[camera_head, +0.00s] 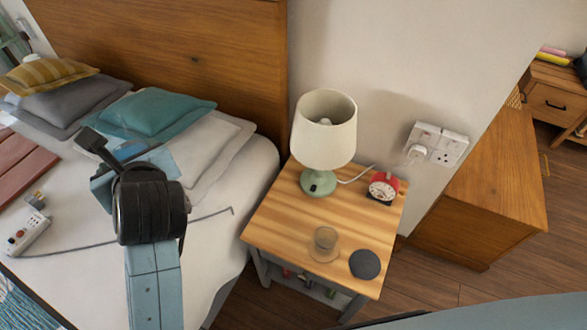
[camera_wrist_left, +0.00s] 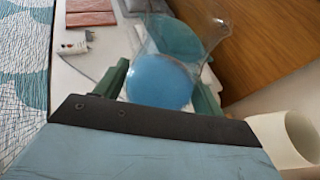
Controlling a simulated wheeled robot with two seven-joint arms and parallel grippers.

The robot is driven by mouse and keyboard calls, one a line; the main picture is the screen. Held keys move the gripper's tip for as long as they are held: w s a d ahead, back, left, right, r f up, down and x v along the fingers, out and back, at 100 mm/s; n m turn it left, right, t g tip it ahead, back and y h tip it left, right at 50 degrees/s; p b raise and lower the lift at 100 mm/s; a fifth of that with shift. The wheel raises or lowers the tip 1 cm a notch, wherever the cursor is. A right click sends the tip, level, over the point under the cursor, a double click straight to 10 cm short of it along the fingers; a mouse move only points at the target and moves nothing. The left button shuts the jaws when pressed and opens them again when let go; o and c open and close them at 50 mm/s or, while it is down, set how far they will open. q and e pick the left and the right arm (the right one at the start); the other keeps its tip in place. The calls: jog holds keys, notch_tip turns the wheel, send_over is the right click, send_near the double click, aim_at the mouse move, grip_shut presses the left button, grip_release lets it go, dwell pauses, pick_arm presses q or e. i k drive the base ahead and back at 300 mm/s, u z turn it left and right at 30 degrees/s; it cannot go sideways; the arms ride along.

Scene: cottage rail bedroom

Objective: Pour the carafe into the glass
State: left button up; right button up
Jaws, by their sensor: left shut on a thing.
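The carafe (camera_wrist_left: 190,40) is clear, with a wide flaring mouth and blue liquid (camera_wrist_left: 160,80) low inside. My left gripper (camera_wrist_left: 163,92) is shut on it, its green fingers on either side. In the head view my left gripper (camera_head: 108,170) is over the bed, left of the nightstand; a blue patch of the liquid shows there, but my arm hides much of the carafe. The small clear glass (camera_head: 326,238) stands upright on the nightstand, apart from the carafe, with a round, see-through brownish disc around its base. No liquid is discernible in it. My right gripper is not in view.
A power strip (camera_head: 28,232) lies on the bed. Wall sockets (camera_head: 436,143) hold a plug. The nightstand's front left is clear.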

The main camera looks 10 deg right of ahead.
aim_at(325, 235)
jog(key=u, duration=0.95)
jog(key=k, duration=0.9)
jog(key=z, duration=1.4)
jog(key=i, duration=0.5)
jog(key=z, duration=0.05)
